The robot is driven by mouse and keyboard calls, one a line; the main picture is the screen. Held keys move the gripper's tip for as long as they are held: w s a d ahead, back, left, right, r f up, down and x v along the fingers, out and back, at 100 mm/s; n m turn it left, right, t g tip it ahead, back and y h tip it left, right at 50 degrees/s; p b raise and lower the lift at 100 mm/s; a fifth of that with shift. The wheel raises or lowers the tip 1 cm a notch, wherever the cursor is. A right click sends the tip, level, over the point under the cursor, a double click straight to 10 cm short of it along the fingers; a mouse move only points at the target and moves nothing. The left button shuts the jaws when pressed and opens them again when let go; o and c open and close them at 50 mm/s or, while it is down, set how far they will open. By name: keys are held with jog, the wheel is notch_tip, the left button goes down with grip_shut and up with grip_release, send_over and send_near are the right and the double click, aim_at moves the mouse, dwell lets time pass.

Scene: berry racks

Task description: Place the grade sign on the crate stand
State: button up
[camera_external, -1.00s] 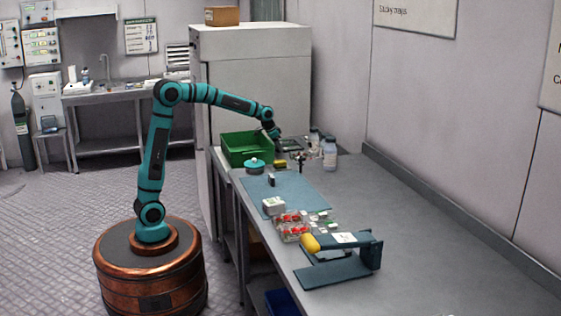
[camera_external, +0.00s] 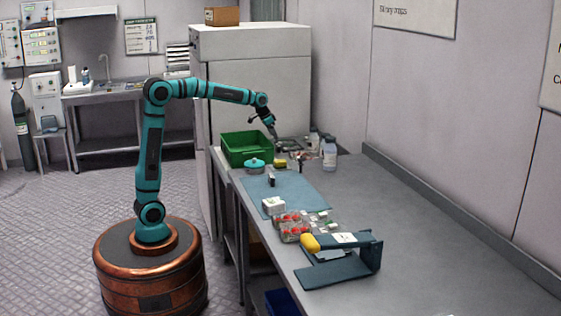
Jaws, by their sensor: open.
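My gripper (camera_external: 275,139) is at the far end of the bench, just right of the green crate (camera_external: 236,157), pointing down. It is open, and its fingers are small and hard to make out. A flat grey piece (camera_external: 291,146) lies right beside the gripper; I cannot tell whether they touch. The green crate stands at the far left corner of the bench. A stand under it cannot be made out. No sign can be surely told as the grade sign; a small dark upright piece (camera_external: 271,181) stands on the blue mat.
The blue mat (camera_external: 300,198) carries a white block (camera_external: 273,205). A teal round pot (camera_external: 254,166), white bottles (camera_external: 329,155), berry punnets (camera_external: 289,230) and a yellow-ended blue device (camera_external: 345,243) stand around. The bench's right side is clear. A tall fridge (camera_external: 255,80) stands behind.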

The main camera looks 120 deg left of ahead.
jog(key=shift+v, duration=1.95)
jog(key=w+d+r+m+t+y, duration=0.1)
jog(key=w+d+r+t, duration=0.2)
jog(key=d, duration=0.7)
jog(key=w+d+r+m+t, duration=0.1)
jog(key=w+d+r+m, duration=0.3)
jog(key=d, duration=0.7)
jog(key=w+d+r+n+t+y, duration=0.15)
jog(key=d+r, duration=0.35)
jog(key=d, duration=0.5)
jog(key=s+d+r+m+t+h, duration=0.1)
jog(key=s+d+t+h, duration=0.1)
jog(key=d, duration=0.7)
jog(key=s+d+r+m+t+h, duration=0.1)
jog(key=s+d+r+m+t, duration=0.1)
jog(key=s+d, duration=0.5)
jog(key=s+d+r+m+t+h, duration=0.1)
jog(key=s+d+t, duration=0.3)
jog(key=d, duration=0.9)
jog(key=shift+s+r+m+t+h, duration=0.35)
jog(key=shift+s+m+h, duration=0.4)
jog(key=shift+h, duration=0.1)
